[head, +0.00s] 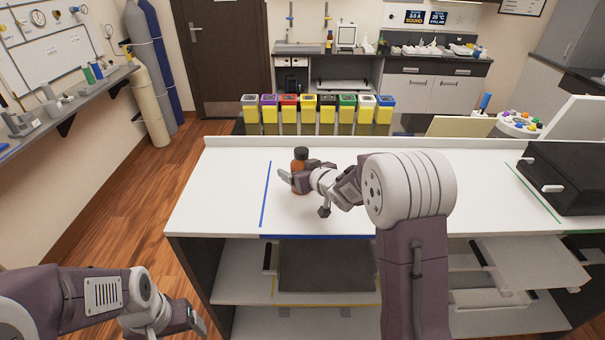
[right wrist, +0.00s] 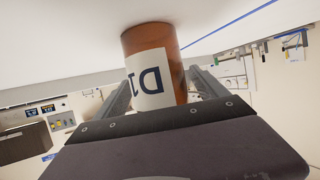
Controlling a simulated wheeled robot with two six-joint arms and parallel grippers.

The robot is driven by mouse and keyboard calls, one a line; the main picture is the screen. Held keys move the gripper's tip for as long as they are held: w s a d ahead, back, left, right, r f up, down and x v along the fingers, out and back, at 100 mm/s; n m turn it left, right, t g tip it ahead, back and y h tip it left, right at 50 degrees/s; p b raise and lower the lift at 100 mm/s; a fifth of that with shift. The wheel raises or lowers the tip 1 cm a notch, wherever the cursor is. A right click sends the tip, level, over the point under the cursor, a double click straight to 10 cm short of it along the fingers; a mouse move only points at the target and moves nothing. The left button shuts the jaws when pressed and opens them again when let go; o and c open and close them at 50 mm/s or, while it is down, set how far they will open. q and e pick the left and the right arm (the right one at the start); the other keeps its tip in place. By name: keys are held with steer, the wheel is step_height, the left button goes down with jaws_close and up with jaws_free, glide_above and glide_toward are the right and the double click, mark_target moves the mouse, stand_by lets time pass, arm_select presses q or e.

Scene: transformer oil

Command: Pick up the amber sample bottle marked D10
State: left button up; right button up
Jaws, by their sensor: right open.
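An amber bottle with a dark cap (head: 300,154) stands upright on the white bench top. In the right wrist view the bottle (right wrist: 178,48) shows a white label with dark letters, a "D" and part of a further mark. My right gripper (head: 292,180) is at the bottle, in front of its lower part in the head view. In the right wrist view its open fingers (right wrist: 160,88) lie one on each side of the bottle. Whether they touch it I cannot tell. My left gripper (head: 195,318) hangs low at the left, away from the bench, its jaws unclear.
Blue tape (head: 266,195) marks the bench top left of the bottle. A black case (head: 565,180) stands at the right end. Several yellow bins (head: 316,112) stand behind the bench. The bench top around the bottle is clear.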

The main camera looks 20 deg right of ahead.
mark_target(298, 155)
steer(key=shift+w+f, duration=0.15)
steer(key=shift+w, duration=0.1)
steer(key=shift+s, duration=0.15)
steer(key=c, duration=0.6)
jaws_close()
step_height(298, 155, up, 5)
steer(key=shift+p, duration=0.7)
steer(key=d+r+p, duration=0.5)
steer(key=d+r, duration=0.1)
steer(key=d, duration=0.5)
steer(key=shift+d+r, duration=0.15)
steer(key=shift+d, duration=0.15)
